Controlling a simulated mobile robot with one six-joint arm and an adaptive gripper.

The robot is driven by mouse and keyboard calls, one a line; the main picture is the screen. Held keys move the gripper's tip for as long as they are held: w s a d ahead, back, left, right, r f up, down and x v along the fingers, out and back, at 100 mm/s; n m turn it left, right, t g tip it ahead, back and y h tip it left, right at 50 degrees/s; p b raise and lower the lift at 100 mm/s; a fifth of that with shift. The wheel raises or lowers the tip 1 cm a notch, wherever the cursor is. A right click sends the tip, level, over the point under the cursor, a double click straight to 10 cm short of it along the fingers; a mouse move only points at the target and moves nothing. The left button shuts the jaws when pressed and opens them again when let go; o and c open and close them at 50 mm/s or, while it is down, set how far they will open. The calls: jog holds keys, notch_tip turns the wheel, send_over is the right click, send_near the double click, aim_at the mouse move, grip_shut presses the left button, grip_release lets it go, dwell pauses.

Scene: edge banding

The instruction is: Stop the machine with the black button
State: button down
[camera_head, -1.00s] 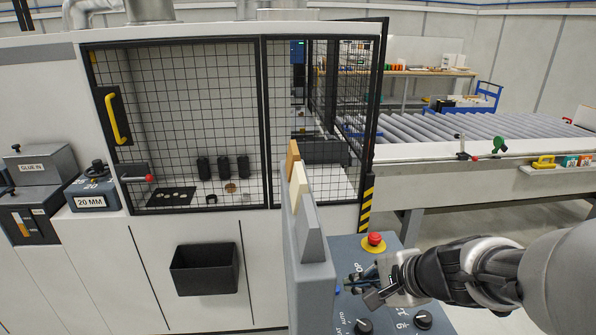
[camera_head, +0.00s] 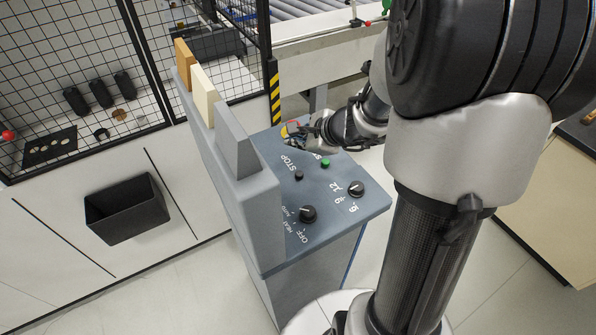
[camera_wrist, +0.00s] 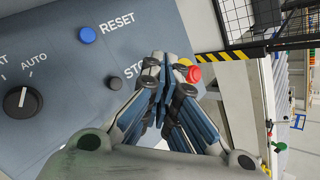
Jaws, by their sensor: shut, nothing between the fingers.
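The black stop button (camera_head: 298,174) sits on the sloping blue-grey control panel (camera_head: 335,205), beside the word STOP. It also shows in the wrist view (camera_wrist: 115,82), left of my fingers, with the STOP label partly hidden by them. My gripper (camera_head: 291,137) is at the panel's far end, close to the red emergency button on its yellow base. In the wrist view my gripper (camera_wrist: 163,62) has its fingers together and empty. The fingertips are to the side of the black button, apart from it. Their height above the panel is hard to tell.
The red emergency button (camera_wrist: 194,73) is just right of my fingertips. A blue RESET button (camera_wrist: 87,35) and a green button (camera_head: 325,163) are near the black one. Two black knobs (camera_head: 307,213) (camera_head: 356,188) sit nearer. Upright edge samples (camera_head: 237,150) stand along the panel's left side.

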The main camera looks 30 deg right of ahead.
jog(key=b, duration=0.6)
send_over(297, 176)
notch_tip(297, 176, down, 8)
jog(key=shift+r, duration=0.1)
jog(key=shift+f+b, duration=0.5)
jog(key=shift+b, duration=0.25)
jog(key=shift+f, duration=0.1)
dwell(0.4)
jog(key=shift+f+b, duration=0.35)
jog(key=shift+b, duration=0.3)
jog(key=shift+f+b, duration=0.45)
jog(key=shift+b, duration=0.1)
dwell(0.4)
jog(key=shift+r, duration=0.1)
jog(key=shift+r+p, duration=0.7)
jog(key=shift+r, duration=0.1)
